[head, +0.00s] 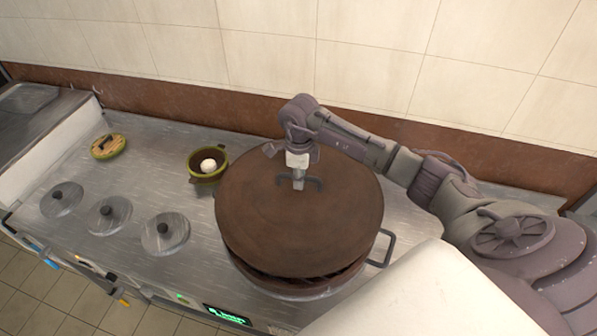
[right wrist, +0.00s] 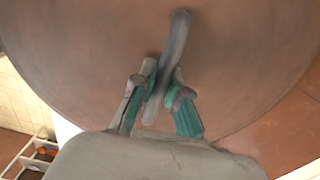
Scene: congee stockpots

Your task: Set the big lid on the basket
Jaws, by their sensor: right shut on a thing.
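The big lid (head: 265,225) is a wide brown disc with a dark arched handle (head: 315,184). My right gripper (head: 298,182) is shut on that handle from above. In the right wrist view, the fingers (right wrist: 158,90) close on the grey handle from both sides, with the lid's brown face (right wrist: 80,50) behind. The basket (head: 345,281) is directly under the lid and mostly hidden by it; only its front rim shows. A dark gap shows between lid and rim at the front, so I cannot tell whether they touch. My left gripper is not in view.
A metal side handle (head: 387,248) sticks out at the right below the lid. Three small grey lids (head: 166,233) lie on the steel counter (head: 140,185) at left. The tiled wall (head: 370,50) closes off the back.

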